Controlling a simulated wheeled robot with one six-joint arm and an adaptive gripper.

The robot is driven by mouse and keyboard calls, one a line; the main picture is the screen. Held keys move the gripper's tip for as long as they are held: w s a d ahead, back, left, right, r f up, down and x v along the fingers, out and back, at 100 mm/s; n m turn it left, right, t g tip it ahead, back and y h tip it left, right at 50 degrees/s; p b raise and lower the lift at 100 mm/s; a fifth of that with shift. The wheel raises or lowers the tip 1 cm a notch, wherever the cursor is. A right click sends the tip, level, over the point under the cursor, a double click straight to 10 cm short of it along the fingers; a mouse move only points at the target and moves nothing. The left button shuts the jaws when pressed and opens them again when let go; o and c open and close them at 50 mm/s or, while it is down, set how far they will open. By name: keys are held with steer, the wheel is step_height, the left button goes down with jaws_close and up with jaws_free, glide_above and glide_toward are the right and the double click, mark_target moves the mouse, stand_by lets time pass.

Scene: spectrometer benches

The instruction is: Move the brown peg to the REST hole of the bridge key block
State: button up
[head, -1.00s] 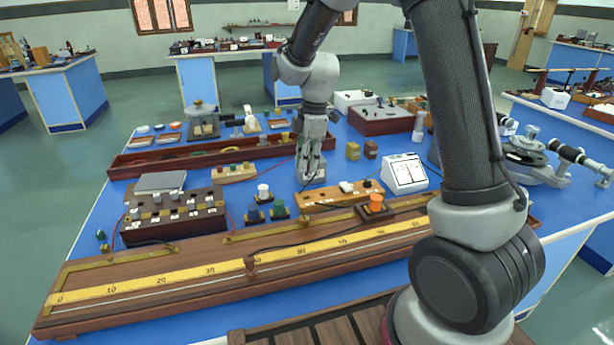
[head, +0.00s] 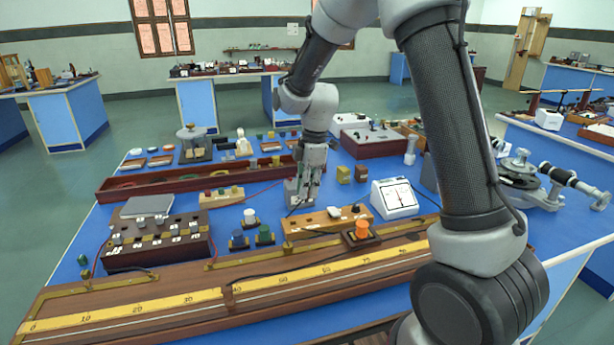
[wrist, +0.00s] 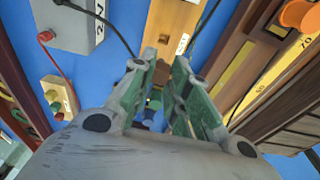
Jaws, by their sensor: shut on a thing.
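The bridge key block is a long orange-brown wooden block (head: 327,221) on the blue bench, with a white knob and small white labels along its front. In the wrist view its wood (wrist: 170,28) lies just past my fingertips, with a dark hole and a white label near its end. My gripper (head: 303,198) points down behind the block's left part, beside a grey box. In the wrist view my fingers (wrist: 163,66) are close together, shut on the brown peg. The peg is mostly hidden between the fingers, and its tilt cannot be told.
The grey box (head: 292,190) marked 2V, also in the wrist view (wrist: 68,22), stands close by with black and red leads. Blue and green knobs (head: 264,235) stand left of the block. The long metre board (head: 190,305) lies in front; a white meter (head: 394,198) stands right.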

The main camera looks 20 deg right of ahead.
steer(key=shift+d+f, duration=0.25)
steer(key=shift+f, duration=1.65)
steer(key=shift+d+f, duration=0.2)
steer(key=shift+f, duration=1.7)
steer(key=o, duration=0.9)
steer(key=r, duration=0.4)
steer(key=d+r, duration=0.1)
steer(key=r, duration=0.6)
steer(key=shift+d+r, duration=0.2)
steer(key=shift+r, duration=0.2)
